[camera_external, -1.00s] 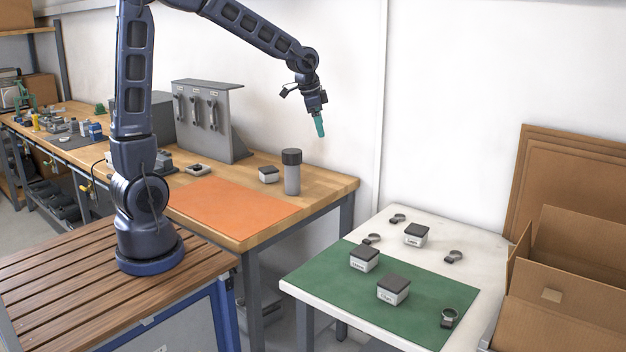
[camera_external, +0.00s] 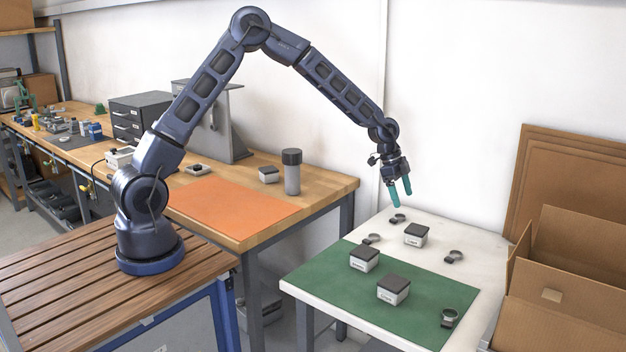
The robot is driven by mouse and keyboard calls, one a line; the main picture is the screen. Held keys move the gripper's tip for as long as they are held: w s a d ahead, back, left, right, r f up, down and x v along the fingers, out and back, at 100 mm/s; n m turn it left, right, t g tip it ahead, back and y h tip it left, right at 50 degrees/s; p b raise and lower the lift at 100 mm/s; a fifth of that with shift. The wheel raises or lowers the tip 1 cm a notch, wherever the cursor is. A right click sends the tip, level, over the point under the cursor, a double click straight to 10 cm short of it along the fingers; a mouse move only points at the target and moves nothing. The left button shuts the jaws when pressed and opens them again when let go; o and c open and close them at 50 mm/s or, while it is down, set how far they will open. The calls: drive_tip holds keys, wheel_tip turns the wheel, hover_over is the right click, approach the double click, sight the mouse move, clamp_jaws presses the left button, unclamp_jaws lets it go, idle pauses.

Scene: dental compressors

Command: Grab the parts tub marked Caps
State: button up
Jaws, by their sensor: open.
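Three small white tubs with dark lids and labels stand on the white table: one at the back (camera_external: 416,235), one at the left (camera_external: 364,258) and one at the front (camera_external: 393,290). The label print is too small to tell surely which is marked Caps. My gripper (camera_external: 401,199) is open and empty, its two teal fingers apart and pointing down. It hangs in the air above the back part of the white table, nearest in the picture to the back tub, and touches nothing.
A green mat (camera_external: 345,290) covers part of the white table (camera_external: 480,245). Several dark ring-shaped clamps lie around the tubs, one (camera_external: 453,257) right of the back tub. Open cardboard boxes (camera_external: 570,260) stand at the right. A grey bottle (camera_external: 292,172) stands on the wooden bench.

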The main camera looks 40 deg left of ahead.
sight(416, 228)
drive_tip(key=x, duration=0.4)
drive_tip(key=d+x, duration=0.1)
drive_tip(key=x, duration=0.3)
drive_tip(key=shift+s+r, duration=0.1)
drive_tip(key=shift+r, duration=0.2)
drive_tip(key=shift+d+x, duration=0.15)
drive_tip(key=shift+x, duration=1.15)
drive_tip(key=shift+d+x, duration=0.1)
drive_tip(key=shift+x, duration=1.25)
drive_tip(key=shift+s+r, duration=0.15)
drive_tip(key=shift+s, duration=0.05)
drive_tip(key=c, duration=1.2)
drive_tip(key=shift+o, duration=0.2)
drive_tip(key=shift+r, duration=0.1)
